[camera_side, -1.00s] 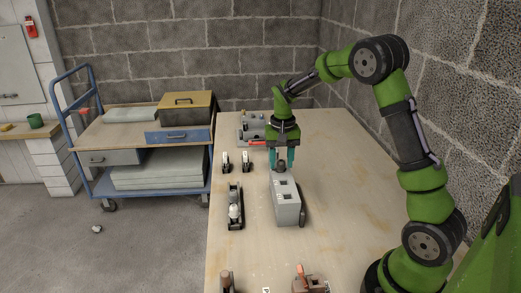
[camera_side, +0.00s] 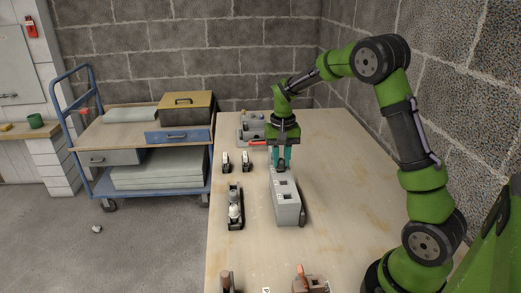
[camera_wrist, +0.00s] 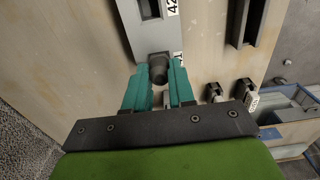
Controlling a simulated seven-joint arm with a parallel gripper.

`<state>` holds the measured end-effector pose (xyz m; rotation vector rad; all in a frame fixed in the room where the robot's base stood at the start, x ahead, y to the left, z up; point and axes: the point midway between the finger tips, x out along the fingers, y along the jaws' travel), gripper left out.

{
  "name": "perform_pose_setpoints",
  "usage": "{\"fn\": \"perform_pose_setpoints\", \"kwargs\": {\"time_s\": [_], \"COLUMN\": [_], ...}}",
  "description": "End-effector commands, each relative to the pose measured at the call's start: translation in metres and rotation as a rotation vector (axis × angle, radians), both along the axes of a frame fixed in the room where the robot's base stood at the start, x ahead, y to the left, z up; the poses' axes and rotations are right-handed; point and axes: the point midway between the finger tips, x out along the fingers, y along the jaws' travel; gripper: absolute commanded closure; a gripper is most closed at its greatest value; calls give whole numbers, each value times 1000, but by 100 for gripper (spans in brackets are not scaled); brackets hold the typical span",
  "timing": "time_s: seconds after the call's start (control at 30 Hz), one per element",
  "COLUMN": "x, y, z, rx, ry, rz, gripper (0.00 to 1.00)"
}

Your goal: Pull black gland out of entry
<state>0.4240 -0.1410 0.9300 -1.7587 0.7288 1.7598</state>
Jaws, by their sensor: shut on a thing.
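The black gland (camera_wrist: 158,68) is a dark round fitting at the near end of the grey box in the wrist view. The grey box (camera_side: 287,204) stands on the table in the side view, with square openings in its top; its top also shows in the wrist view (camera_wrist: 146,32). My gripper (camera_wrist: 162,82) has teal fingers on either side of the gland and is shut on it. In the side view my gripper (camera_side: 281,160) is over the box's far end, and its fingers hide the gland. I cannot tell whether the gland is still seated in the entry.
A dark rack with a pale part (camera_side: 235,207) stands left of the box. Two small black-and-white pieces (camera_side: 226,162) stand further back. A grey machine with a red handle (camera_side: 252,130) is behind my gripper. Brown-based pieces (camera_side: 309,283) are at the front. The table's right side is clear.

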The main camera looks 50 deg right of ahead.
Motion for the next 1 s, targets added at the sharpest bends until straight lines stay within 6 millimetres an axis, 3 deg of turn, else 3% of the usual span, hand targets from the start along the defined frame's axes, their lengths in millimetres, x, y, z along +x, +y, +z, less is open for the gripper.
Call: {"fn": "perform_pose_setpoints", "kwargs": {"time_s": [1.0], "x": [0], "y": [0], "z": [14], "rx": [-1], "ry": [-1], "rz": [1], "gripper": [100]}}
